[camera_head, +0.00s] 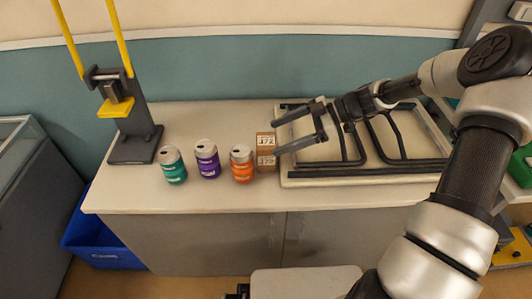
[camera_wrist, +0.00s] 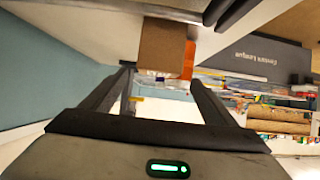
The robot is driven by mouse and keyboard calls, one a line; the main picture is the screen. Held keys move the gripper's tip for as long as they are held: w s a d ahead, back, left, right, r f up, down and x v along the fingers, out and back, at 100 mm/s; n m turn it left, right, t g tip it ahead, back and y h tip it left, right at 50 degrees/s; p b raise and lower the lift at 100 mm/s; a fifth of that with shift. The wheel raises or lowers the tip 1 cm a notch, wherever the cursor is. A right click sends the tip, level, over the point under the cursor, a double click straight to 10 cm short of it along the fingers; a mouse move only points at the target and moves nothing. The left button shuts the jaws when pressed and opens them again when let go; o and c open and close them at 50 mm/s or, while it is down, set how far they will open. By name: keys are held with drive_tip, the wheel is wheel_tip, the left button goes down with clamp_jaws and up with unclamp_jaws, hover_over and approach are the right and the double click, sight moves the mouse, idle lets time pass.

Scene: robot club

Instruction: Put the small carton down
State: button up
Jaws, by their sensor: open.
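The small carton (camera_head: 266,152) is a brown box with pale printed labels. It stands on the counter (camera_head: 225,198), just right of the orange can, at the left edge of a pale board. My gripper (camera_head: 276,136) reaches in from the right and is open, with its fingertips close to the carton's right side. In the wrist view the carton (camera_wrist: 162,45) shows as a plain brown face just beyond the tips of my open gripper (camera_wrist: 160,76). I cannot tell whether a fingertip touches the carton.
An orange can (camera_head: 242,165), a purple can (camera_head: 207,160) and a teal can (camera_head: 172,166) stand in a row left of the carton. A grey and yellow press (camera_head: 133,135) stands at the counter's left end. The board (camera_head: 300,180) carries dark bars under my gripper.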

sight(267, 140)
drive_tip(key=shift+b+x, duration=0.3)
drive_tip(key=shift+x, duration=2.45)
drive_tip(key=shift+w, duration=0.1)
drive_tip(key=shift+d, duration=0.1)
drive_tip(key=shift+c, duration=0.3)
drive_tip(key=c, duration=1.3)
drive_tip(key=shift+r, duration=0.1)
